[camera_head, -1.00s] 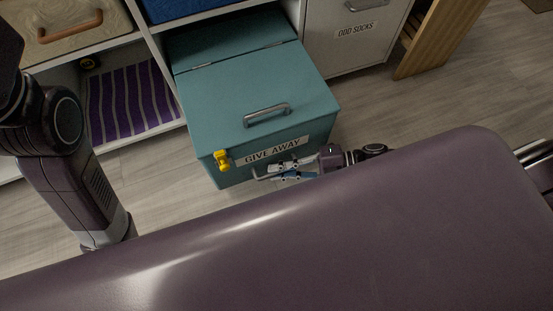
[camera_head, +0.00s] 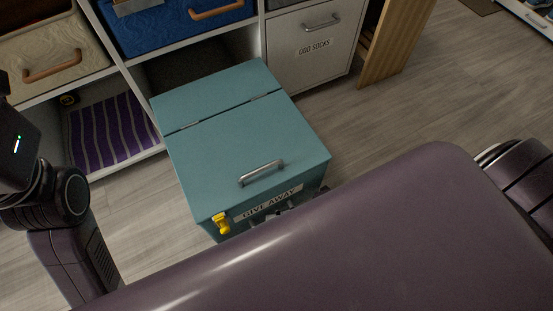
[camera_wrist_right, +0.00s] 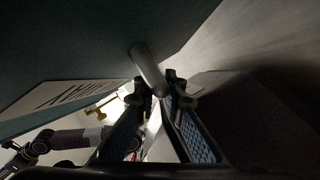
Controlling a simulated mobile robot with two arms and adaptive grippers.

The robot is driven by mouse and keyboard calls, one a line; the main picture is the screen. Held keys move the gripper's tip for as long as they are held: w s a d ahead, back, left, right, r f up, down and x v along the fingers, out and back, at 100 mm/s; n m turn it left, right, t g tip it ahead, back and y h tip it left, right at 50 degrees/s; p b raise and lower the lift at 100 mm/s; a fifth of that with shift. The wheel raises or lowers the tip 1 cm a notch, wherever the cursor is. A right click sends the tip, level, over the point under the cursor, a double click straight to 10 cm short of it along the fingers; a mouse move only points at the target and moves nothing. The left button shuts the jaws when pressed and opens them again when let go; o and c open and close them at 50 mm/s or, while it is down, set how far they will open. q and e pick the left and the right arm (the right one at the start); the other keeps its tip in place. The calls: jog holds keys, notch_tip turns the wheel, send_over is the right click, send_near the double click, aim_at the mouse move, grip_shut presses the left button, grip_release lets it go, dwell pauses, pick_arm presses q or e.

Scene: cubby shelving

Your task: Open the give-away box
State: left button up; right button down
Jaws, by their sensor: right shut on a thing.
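The teal give-away box (camera_head: 225,130) stands on the floor in front of the cubbies, its back end at an open bay. Its lid is down, with a grey handle (camera_head: 262,172) on top and a hinge line across it. The front has a "GIVE AWAY" label (camera_head: 268,203) and a yellow latch (camera_head: 221,224), also in the right wrist view (camera_wrist_right: 107,106). My right gripper (camera_wrist_right: 162,86) is shut on the grey front handle (camera_wrist_right: 148,68); my body mostly hides it in the head view. My left arm is at the left edge; its fingers are out of frame.
A white "ODD SOCKS" bin (camera_head: 310,48) and a wooden panel (camera_head: 396,42) are right of the box. A blue drawer (camera_head: 170,25), a cream drawer (camera_head: 45,60) and a purple striped cloth (camera_head: 112,132) are at left. Floor right of the box is clear.

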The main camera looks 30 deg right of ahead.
jog(key=c, duration=2.3)
grip_release()
jog(key=shift+w, duration=0.1)
jog(key=v, duration=1.2)
